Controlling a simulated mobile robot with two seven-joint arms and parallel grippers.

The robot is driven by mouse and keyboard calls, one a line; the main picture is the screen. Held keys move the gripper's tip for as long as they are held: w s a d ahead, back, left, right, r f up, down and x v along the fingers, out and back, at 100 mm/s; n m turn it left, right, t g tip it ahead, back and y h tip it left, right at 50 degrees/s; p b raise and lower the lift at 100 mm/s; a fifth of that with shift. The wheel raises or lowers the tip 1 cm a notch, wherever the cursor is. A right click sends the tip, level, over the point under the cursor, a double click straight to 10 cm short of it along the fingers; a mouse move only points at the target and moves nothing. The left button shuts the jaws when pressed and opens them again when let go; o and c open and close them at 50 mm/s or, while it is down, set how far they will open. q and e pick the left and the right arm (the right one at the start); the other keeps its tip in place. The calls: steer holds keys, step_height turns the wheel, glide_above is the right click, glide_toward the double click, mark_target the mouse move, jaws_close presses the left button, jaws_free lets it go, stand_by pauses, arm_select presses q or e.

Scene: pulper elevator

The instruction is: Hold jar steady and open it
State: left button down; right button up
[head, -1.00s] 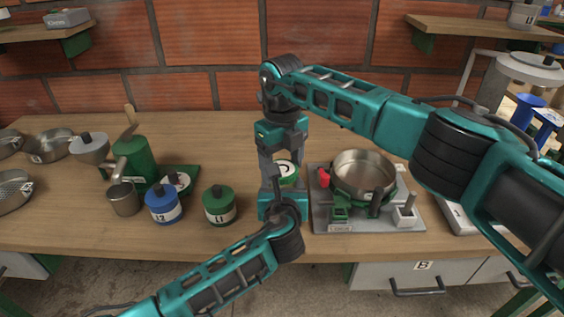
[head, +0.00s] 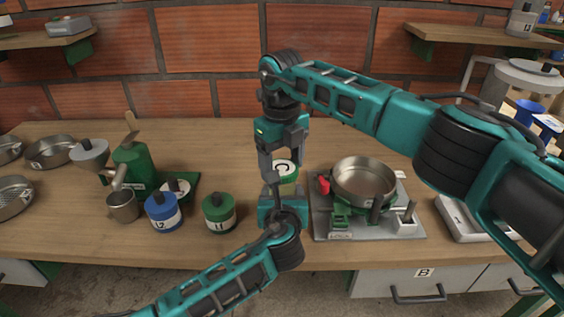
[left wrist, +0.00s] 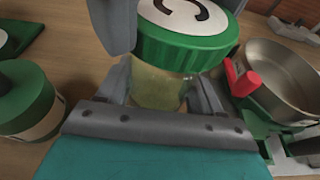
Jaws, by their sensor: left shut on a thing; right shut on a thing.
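The jar has a green lid with a white top marked with a dark letter (head: 285,169). In the left wrist view its lid (left wrist: 187,42) is large, above a pale, see-through body (left wrist: 158,87). My left gripper (head: 284,190) is shut on the jar's body from the front, a finger on each side (left wrist: 158,90). My right gripper (head: 283,158) reaches down from above and is shut on the lid. One of its grey fingers shows against the lid's left side in the left wrist view. Whether the lid has loosened cannot be told; the jar's base is hidden.
A grey tray with a metal pan (head: 364,181) and red handle stands close right. A green-lidded jar L1 (head: 219,210) and a blue jar L2 (head: 162,212) stand left, beside a green grinder (head: 137,166). The bench behind the jar is clear. My right arm spans the right side.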

mark_target(282, 168)
steer(key=shift+r, duration=2.05)
arm_select(q)
steer(key=shift+c, duration=0.5)
jaws_free()
